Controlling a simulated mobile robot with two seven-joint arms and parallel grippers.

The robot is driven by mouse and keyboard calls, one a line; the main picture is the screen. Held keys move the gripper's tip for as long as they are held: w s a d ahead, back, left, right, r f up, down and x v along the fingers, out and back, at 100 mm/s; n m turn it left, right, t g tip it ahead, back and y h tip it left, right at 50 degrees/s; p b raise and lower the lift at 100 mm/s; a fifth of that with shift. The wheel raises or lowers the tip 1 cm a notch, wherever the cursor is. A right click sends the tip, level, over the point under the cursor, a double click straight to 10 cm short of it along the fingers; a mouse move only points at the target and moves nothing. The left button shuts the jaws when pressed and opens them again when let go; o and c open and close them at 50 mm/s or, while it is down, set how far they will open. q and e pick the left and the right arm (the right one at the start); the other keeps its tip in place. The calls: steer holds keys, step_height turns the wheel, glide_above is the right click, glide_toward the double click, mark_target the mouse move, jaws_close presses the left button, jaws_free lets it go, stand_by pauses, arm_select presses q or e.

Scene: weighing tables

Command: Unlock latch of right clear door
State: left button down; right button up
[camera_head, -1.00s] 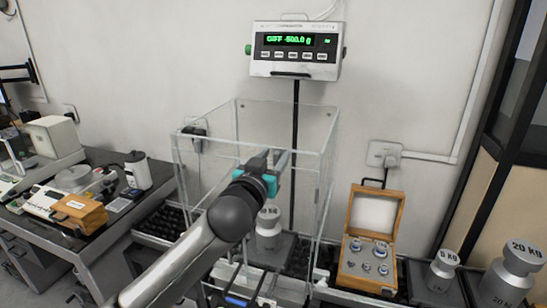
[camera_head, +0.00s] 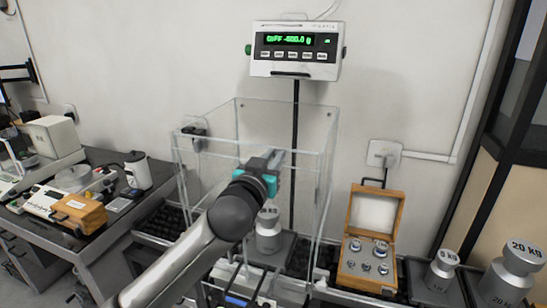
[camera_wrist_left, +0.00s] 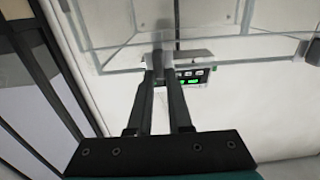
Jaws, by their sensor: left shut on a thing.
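The clear weighing enclosure (camera_head: 285,104) stands on the bench below the display, and its right clear door (camera_head: 320,185) forms the right side. My left gripper (camera_head: 277,156) is at the upper part of the enclosure, its fingers pointing up and right. In the left wrist view my left gripper (camera_wrist_left: 162,66) is shut on a small grey piece between its fingertips. This looks like the latch (camera_wrist_left: 165,48), beside the clear panel edges; its exact shape is mostly hidden by the fingers. My right gripper is not in view.
A steel weight (camera_head: 268,236) stands inside the enclosure. The display (camera_head: 296,48) is on a black post behind. An open wooden weight box (camera_head: 352,262) and large weights (camera_head: 508,278) stand to the right. A cluttered table (camera_head: 110,240) is on the left.

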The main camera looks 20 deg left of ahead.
arm_select(q)
steer(key=shift+m, duration=0.3)
steer(key=m+p, duration=0.3)
steer(key=m, duration=0.2)
steer(key=d+f+m+p, duration=0.1)
steer(key=m+p, duration=0.1)
steer(key=m, duration=0.4)
steer(key=m+p, duration=0.3)
steer(key=m, duration=0.3)
steer(key=shift+d+f+p, duration=0.15)
steer(key=shift+d+p, duration=0.15)
steer(key=shift+m, duration=0.3)
steer(key=c, duration=0.8)
jaws_free()
steer(key=shift+f, duration=0.1)
steer(key=shift+c, duration=0.2)
steer(key=shift+s, duration=0.1)
